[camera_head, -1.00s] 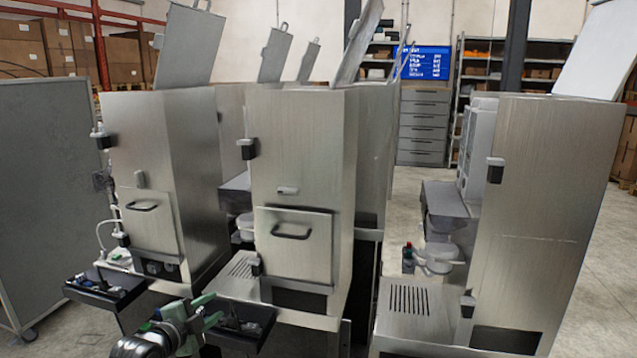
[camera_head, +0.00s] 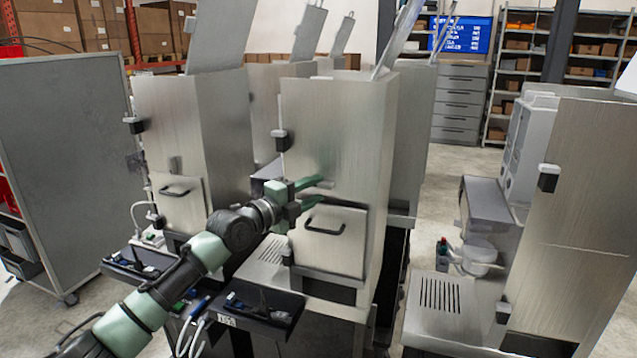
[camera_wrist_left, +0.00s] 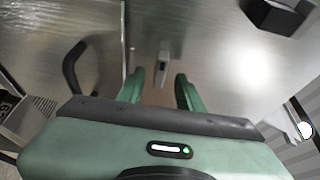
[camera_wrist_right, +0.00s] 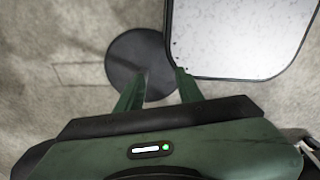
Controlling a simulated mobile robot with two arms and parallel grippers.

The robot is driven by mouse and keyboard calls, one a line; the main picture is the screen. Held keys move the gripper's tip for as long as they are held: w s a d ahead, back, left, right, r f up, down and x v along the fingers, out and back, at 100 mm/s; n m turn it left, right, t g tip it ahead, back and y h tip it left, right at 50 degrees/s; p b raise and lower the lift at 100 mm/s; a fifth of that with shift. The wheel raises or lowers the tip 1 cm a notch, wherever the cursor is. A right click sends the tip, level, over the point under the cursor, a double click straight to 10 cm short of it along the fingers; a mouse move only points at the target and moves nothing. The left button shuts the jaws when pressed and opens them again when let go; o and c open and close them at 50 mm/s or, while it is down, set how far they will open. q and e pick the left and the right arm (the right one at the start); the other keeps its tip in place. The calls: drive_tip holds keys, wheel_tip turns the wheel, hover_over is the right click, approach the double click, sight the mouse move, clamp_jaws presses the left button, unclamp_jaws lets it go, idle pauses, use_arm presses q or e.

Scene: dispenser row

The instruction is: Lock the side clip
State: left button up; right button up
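The middle dispenser (camera_head: 335,120) is a tall brushed-steel cabinet. A small pale latch clip (camera_head: 325,184) sits on its front above a drawer-like door (camera_head: 330,245) with a black handle. The same clip (camera_wrist_left: 162,66) shows in the left wrist view, just beyond the fingertips and lined up between them. My left gripper (camera_head: 308,194) is in front of this panel, fingers open and pointing at the clip; I cannot tell if they touch it. My right gripper (camera_wrist_right: 158,90) is open and empty over the floor, outside the head view.
Black-and-grey blocks (camera_head: 281,140) sit on the cabinet's left edge; one shows in the left wrist view (camera_wrist_left: 275,16). A black tray (camera_head: 262,308) juts out below my left arm. Similar dispensers stand left (camera_head: 165,110) and right (camera_head: 575,230). A black disc (camera_wrist_right: 138,66) lies under my right gripper.

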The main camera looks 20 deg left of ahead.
use_arm(q)
drive_tip(key=shift+x, duration=0.8)
clamp_jaws()
drive_tip(key=shift+f+b, duration=0.25)
drive_tip(key=shift+b, duration=0.2)
drive_tip(key=n+t+y+b, duration=0.1)
drive_tip(key=n+t+y, duration=0.1)
drive_tip(key=n, duration=0.5)
drive_tip(key=d+f+n+t+y+b, duration=0.1)
drive_tip(key=n+t+y+b, duration=0.1)
drive_tip(key=n, duration=0.6)
drive_tip(key=d+n+t+y+b, duration=0.1)
drive_tip(key=n+t+y, duration=0.1)
drive_tip(key=n, duration=0.5)
drive_tip(key=shift+f+y+b, duration=0.3)
drive_tip(key=shift+f+b, duration=0.1)
drive_tip(key=shift+n, duration=0.3)
